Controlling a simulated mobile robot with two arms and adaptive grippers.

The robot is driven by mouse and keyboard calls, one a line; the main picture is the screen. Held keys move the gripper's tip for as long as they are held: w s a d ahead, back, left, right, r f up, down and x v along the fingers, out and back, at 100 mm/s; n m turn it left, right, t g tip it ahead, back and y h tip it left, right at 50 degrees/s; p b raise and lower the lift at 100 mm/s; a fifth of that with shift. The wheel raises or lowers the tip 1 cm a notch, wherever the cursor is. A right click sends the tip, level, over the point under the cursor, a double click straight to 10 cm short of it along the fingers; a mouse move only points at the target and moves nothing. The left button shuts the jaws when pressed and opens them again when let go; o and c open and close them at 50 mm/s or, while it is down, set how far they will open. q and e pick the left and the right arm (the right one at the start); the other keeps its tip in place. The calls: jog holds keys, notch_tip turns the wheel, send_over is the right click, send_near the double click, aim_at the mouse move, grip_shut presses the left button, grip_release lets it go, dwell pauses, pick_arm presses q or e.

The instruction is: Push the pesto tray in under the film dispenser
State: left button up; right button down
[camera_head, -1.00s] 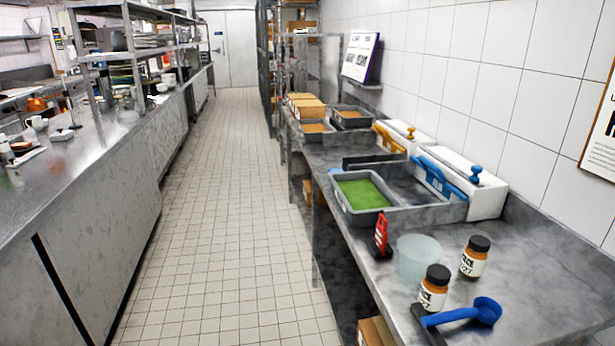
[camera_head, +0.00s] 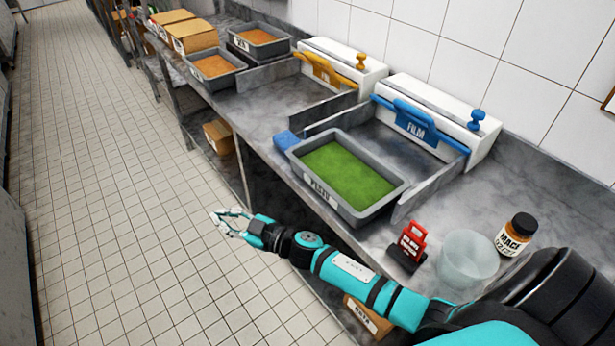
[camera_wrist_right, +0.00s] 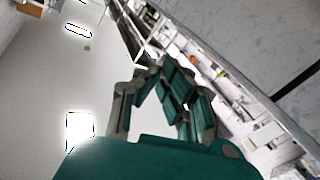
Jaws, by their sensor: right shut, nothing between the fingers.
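The pesto tray (camera_head: 408,190) is a grey tray filled with green, in the head view. It lies at the front edge of the counter, between two low metal guides. The film dispenser (camera_head: 440,105) is a white box with a blue bar marked FILM, against the wall behind the tray. Bare metal shows between tray and dispenser. My right gripper (camera_head: 222,221) is shut and empty, out over the aisle, in front of and left of the tray, touching nothing. Its fingers also show in the right wrist view (camera_wrist_right: 160,70). My left gripper is not in view.
A second dispenser with an orange bar (camera_head: 322,68) stands to the left. A small blue block (camera_head: 287,140) sits by the tray's left corner. A red stand (camera_head: 411,242), a clear tub (camera_head: 467,258) and a labelled jar (camera_head: 516,236) stand to the right. The aisle floor is clear.

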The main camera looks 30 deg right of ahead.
aim_at(310, 185)
jog(key=s+a+r+n+g+y+p, duration=0.1)
jog(key=s+a+r+n+g+y, duration=0.1)
jog(key=a+r+n+g, duration=0.3)
jog(key=s+a+r+n+g+y, duration=0.1)
jog(key=s+r+n+y, duration=0.15)
jog(key=r, duration=0.45)
jog(key=s+a+r+n+g+y+p, duration=0.1)
jog(key=a+r+n+g+y, duration=0.25)
jog(key=r, duration=0.25)
jog(key=d+f+m+g+h, duration=0.25)
jog(key=d+g+h, duration=0.35)
jog(key=d+h, duration=1.55)
pick_arm(q)
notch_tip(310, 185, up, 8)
jog(key=p, duration=0.5)
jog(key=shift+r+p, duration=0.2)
jog(key=shift+p, duration=0.1)
pick_arm(e)
jog(key=shift+s+d+f+y, duration=0.1)
jog(key=shift+d+f+y, duration=0.5)
jog(key=shift+d+f, duration=0.95)
jog(key=shift+s+d+f+y, duration=0.1)
jog(key=shift+d+f+y, duration=0.45)
jog(key=shift+d+f, duration=1.05)
jog(key=shift+s+d+f+y, duration=0.1)
jog(key=shift+d+f+y, duration=0.7)
jog(key=shift+f, duration=1.3)
